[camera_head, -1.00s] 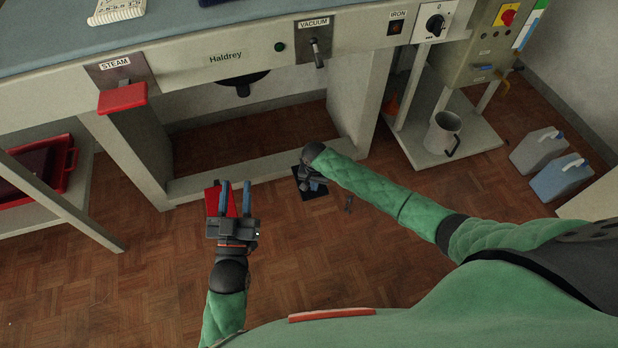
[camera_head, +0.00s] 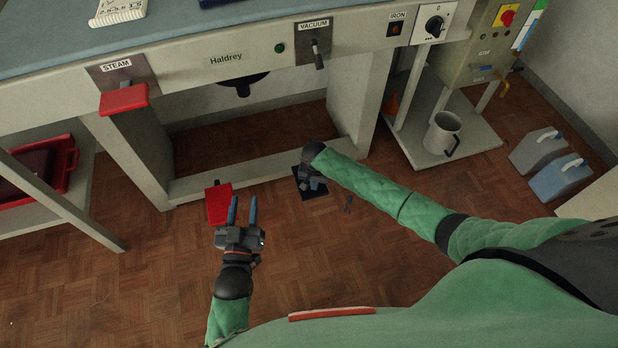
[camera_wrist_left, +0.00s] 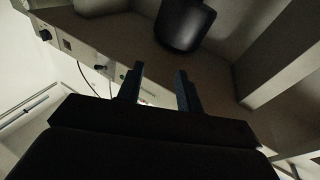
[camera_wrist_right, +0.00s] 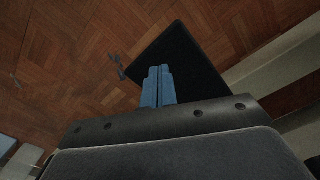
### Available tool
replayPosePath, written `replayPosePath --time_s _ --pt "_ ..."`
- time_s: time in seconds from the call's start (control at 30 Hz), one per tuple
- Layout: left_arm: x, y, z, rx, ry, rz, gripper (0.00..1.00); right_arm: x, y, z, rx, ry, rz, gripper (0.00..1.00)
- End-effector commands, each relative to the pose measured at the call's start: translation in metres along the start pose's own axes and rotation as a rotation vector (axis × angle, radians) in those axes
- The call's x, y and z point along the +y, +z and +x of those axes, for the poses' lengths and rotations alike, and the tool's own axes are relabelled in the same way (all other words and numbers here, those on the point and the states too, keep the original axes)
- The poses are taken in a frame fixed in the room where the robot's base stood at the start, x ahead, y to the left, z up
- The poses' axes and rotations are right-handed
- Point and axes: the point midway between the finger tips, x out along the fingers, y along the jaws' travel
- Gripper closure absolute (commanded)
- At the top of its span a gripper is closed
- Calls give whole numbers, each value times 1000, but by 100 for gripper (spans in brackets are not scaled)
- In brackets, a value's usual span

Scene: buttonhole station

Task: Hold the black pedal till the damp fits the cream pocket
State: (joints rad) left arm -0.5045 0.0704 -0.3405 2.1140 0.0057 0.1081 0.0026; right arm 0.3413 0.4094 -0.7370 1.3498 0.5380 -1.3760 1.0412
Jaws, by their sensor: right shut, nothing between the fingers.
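The black pedal (camera_head: 316,193) lies on the floor in front of the station's base. My right gripper (camera_head: 308,184) is shut and empty, with its fingertips over the pedal; the pedal also fills part of the right wrist view (camera_wrist_right: 186,60). I cannot tell how far down the pedal is. A cream piece with small dark marks (camera_head: 120,11), perhaps the pocket, lies at the top left on the blue-grey board, cut by the frame edge. I cannot make out any damp patch.
A red STEAM handle (camera_head: 123,98) and a VACUUM lever (camera_head: 317,55) are on the station front (camera_head: 190,70). A white jug (camera_head: 443,133) stands on the right shelf. Two canisters (camera_head: 562,178) stand on the floor at right.

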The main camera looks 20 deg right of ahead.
Motion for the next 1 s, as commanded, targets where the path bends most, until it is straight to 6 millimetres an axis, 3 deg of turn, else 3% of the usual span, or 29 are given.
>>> replayPosePath --time_s 1.0 --pt "-3 63 -20 -206 -11 -21 64 0 0 -6 0 0 0 100"
